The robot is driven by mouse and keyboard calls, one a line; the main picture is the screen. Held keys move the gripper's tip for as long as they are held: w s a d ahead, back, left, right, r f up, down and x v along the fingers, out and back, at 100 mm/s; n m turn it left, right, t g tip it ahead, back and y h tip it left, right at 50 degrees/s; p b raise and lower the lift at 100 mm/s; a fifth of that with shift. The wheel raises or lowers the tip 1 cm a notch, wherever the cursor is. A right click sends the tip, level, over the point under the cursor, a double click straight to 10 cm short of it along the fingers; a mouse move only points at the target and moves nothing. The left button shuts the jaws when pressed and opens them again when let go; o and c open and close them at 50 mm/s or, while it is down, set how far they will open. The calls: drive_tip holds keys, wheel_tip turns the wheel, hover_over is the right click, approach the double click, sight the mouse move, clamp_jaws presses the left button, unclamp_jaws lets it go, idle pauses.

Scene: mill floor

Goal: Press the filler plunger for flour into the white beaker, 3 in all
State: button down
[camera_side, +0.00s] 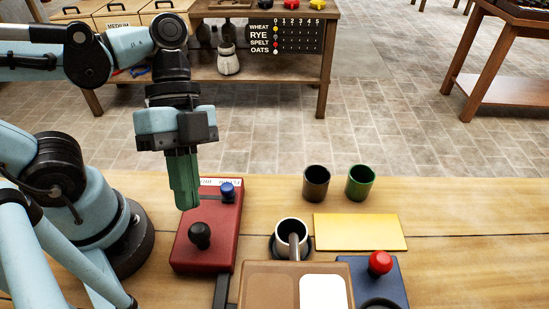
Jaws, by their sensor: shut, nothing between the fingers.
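My gripper (187,205) points down with its green fingers shut and empty, above the red box at the left of the table. The white beaker (281,236) stands upright near the middle on a dark round base, with a grey-brown spout reaching over its mouth. I cannot see its contents. A brown two-part holder (256,266) with a white right section stands at the front edge. A black round knob (200,236) and a small blue knob (228,188) sit on the red box (201,262). A red knob (380,262) tops a blue block at right. No plunger label for flour is readable.
A black cup (316,183) and a green cup (360,182) stand at the back. A yellow mat (360,232) lies bare. The blue block (352,268) is at the front right.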

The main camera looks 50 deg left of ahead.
sight(199, 225)
drive_tip(key=shift+f, duration=2.25)
drive_tip(key=shift+f, duration=0.1)
idle(0.3)
drive_tip(key=shift+f, duration=0.35)
drive_tip(key=shift+f, duration=0.9)
idle(0.9)
drive_tip(key=shift+r, duration=1.35)
drive_tip(key=shift+r, duration=2.5)
